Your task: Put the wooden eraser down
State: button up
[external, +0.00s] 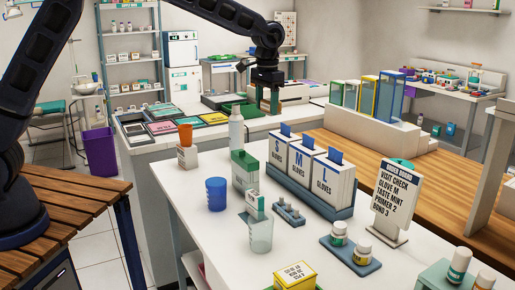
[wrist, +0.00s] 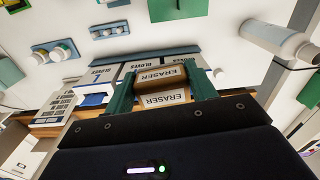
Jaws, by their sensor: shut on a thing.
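My gripper (external: 267,98) is raised on the bent arm, at the back of the white counter in the external view. In the wrist view its two green fingers (wrist: 160,75) are shut on the wooden eraser (wrist: 150,76), a brown block with white labels reading ERASER. The eraser sits between the fingers. In the external view the eraser is too small or hidden to make out clearly. From that view I cannot tell how far the gripper is above the surface below it.
A white bottle (external: 236,130) stands in front of the gripper. Glove boxes (external: 316,170) stand in a blue rack, with a sign (external: 395,192) to their right. A green tray (external: 243,111) and colored trays (external: 163,128) lie at the back. The front-left white counter (external: 200,170) has bare room.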

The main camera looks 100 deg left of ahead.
jog(key=s+d, duration=0.3)
jog(key=d, duration=1.2)
jog(key=m, duration=0.1)
send_over(217, 232)
notch_tip(217, 232, down, 7)
notch_tip(217, 232, down, 20)
jog(key=shift+s+f, duration=0.1)
jog(key=shift+f, duration=0.15)
jog(key=shift+f, duration=0.1)
jog(key=o, duration=1)
